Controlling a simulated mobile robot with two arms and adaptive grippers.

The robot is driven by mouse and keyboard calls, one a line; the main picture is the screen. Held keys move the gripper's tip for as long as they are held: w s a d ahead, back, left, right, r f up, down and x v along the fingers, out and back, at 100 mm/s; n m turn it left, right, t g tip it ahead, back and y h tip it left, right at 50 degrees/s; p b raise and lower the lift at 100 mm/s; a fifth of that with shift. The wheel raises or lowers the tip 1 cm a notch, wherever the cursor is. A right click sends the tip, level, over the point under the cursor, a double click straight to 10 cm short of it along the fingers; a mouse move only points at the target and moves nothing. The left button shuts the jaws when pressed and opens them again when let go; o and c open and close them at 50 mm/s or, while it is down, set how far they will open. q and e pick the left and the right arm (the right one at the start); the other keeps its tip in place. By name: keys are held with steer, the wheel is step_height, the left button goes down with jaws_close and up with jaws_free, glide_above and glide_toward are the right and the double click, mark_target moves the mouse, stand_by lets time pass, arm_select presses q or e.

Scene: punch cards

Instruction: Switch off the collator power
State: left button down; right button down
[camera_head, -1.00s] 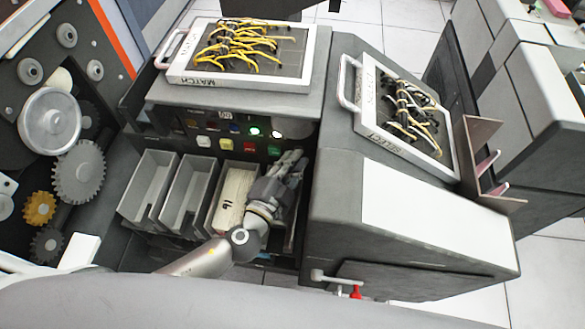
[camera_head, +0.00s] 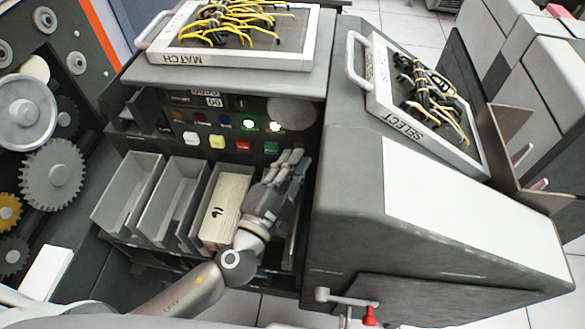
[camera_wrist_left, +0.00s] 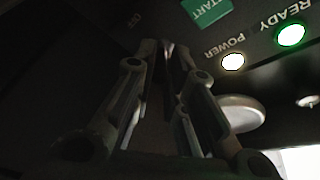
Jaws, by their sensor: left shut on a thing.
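The collator's control panel (camera_head: 215,130) is in the middle of the head view. Its white POWER lamp (camera_head: 274,127) and green READY lamp (camera_head: 247,125) are lit. Both lamps also show in the left wrist view, the POWER lamp (camera_wrist_left: 232,62) beside the READY lamp (camera_wrist_left: 291,34). My left gripper (camera_head: 294,157) is at the lower right of the panel, just right of the green START button (camera_head: 271,147). In the left wrist view its fingertips (camera_wrist_left: 165,47) meet near the OFF lettering. They are shut on what seems to be the power switch, which the fingers hide.
Three grey card trays stand under the panel; the right one holds a card stack (camera_head: 226,207) beside my left wrist. The collator's grey right housing (camera_head: 350,190) rises close to the right of my gripper. A red-tipped handle (camera_head: 370,315) sticks out at the lower right.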

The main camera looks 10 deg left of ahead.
arm_select(q)
steer(key=shift+r, duration=0.15)
steer(key=c, duration=1.5)
jaws_free()
steer(key=shift+o, duration=0.2)
steer(key=shift+s, duration=0.1)
steer(key=v, duration=1.2)
steer(key=shift+c, duration=0.4)
